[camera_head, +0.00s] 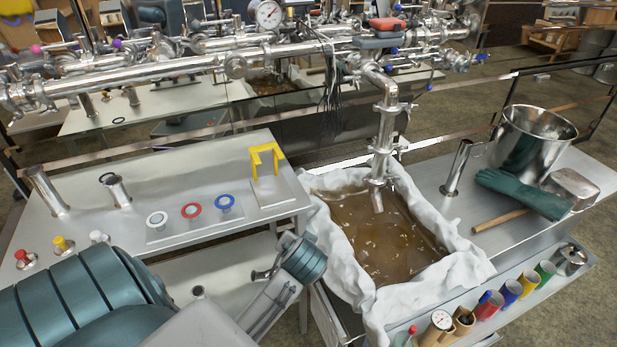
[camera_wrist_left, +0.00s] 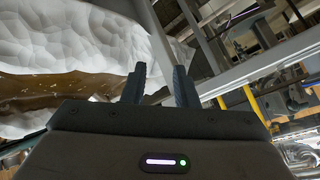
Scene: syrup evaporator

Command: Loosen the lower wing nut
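A shiny steel pipe (camera_head: 383,130) drops from the overhead pipework, with clamped joints along it and its open lower end over the brown liquid. A lower clamp (camera_head: 379,151) has a small part sticking out to its right; I cannot tell clearly whether this is the wing nut. My left arm enters the head view from the lower left, and its fingers are not distinct there. In the left wrist view my left gripper (camera_wrist_left: 160,72) has two dark fingers apart with nothing between them. No wing nut is recognisable in that view. My right gripper is not in view.
A cloth-lined tank (camera_head: 453,240) of brown liquid (camera_head: 375,235) lies below the pipe. A left bench (camera_head: 190,165) carries a yellow bracket (camera_head: 268,160) and coloured rings. A steel pot (camera_head: 530,140) and green glove (camera_head: 525,193) are at right. Several cups line the front rail.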

